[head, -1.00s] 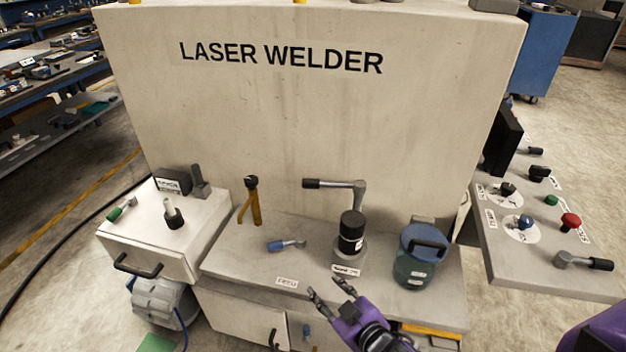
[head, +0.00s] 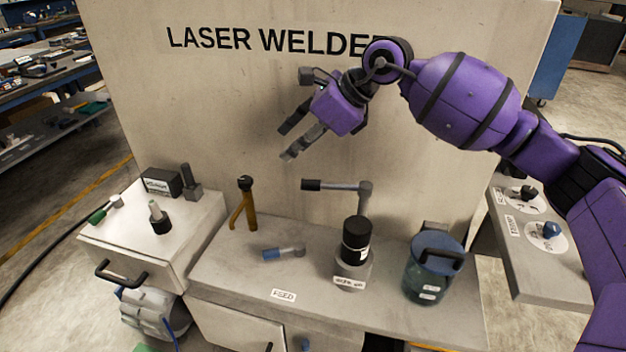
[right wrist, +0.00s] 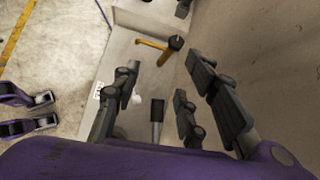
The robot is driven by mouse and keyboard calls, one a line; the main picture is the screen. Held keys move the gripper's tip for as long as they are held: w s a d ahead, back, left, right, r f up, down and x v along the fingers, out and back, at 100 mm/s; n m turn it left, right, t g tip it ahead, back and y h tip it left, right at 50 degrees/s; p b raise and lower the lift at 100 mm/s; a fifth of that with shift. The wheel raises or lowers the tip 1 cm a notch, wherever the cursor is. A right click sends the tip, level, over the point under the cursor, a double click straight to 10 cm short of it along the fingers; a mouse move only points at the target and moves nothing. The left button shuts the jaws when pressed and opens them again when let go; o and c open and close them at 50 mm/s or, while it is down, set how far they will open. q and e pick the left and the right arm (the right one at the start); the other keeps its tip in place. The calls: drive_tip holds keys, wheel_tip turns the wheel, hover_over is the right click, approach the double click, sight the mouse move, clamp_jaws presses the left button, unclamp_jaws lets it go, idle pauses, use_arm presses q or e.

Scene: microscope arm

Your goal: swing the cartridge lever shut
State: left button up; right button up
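A lever with a black grip (head: 318,185) and grey metal arm stands at the rear of the welder's bench in the head view. Its grip points left from an upright grey post, and no label naming it is legible. My right gripper (head: 285,144) is open and empty, above and slightly left of the grip, close to the welder's upright panel. In the right wrist view, the black grip (right wrist: 157,110) shows below and between the spread fingers of my right gripper (right wrist: 160,75), apart from them.
A black-topped cylinder (head: 356,240) stands in front of the lever post. A blue-lidded jar (head: 432,268) is to its right. A blue-handled lever (head: 283,253) and a yellow handle (head: 243,203) are to the left. The panel (head: 230,120) rises closely behind.

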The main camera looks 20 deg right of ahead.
sight(313, 182)
drive_tip(key=s+d+f+n+g+h, duration=0.1)
drive_tip(key=d+f+h, duration=0.35)
drive_tip(key=d, duration=0.25)
drive_tip(key=shift+y, duration=0.45)
drive_tip(key=x, duration=0.7)
drive_tip(key=shift+s+a+f+p, duration=0.2)
drive_tip(key=shift+a+f+p, duration=0.1)
drive_tip(key=shift+a+f, duration=0.05)
clamp_jaws()
